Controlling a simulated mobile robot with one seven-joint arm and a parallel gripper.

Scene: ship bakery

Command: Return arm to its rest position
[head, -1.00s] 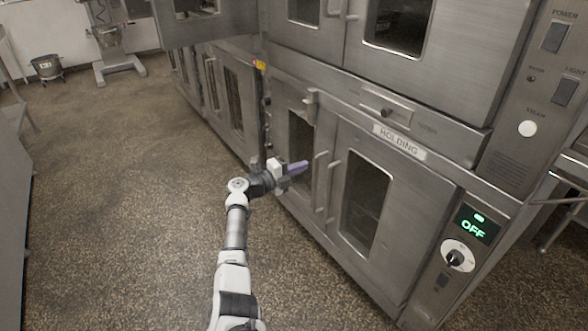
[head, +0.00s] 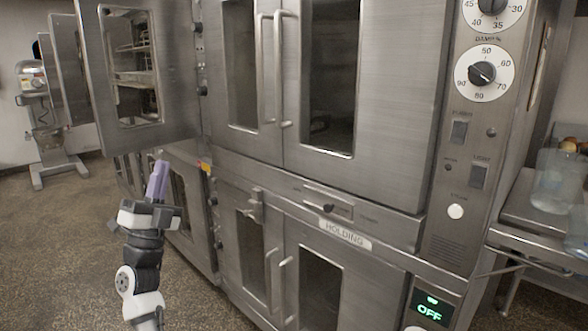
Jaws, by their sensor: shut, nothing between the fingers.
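My gripper (head: 158,182) is at the lower left of the head view, with its purple fingers pointing up. The fingers are together with nothing between them. My arm comes up from the bottom edge, white and dark grey. The gripper appears in front of the steel ovens, and I see no contact with them.
A steel oven stack fills the middle and right, with a lower cabinet labelled HOLDING (head: 345,235). An oven door (head: 130,60) stands open at the upper left. A mixer (head: 45,120) stands at the far left. Speckled floor (head: 50,230) is clear at left. Clear containers (head: 555,180) sit on a right-hand table.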

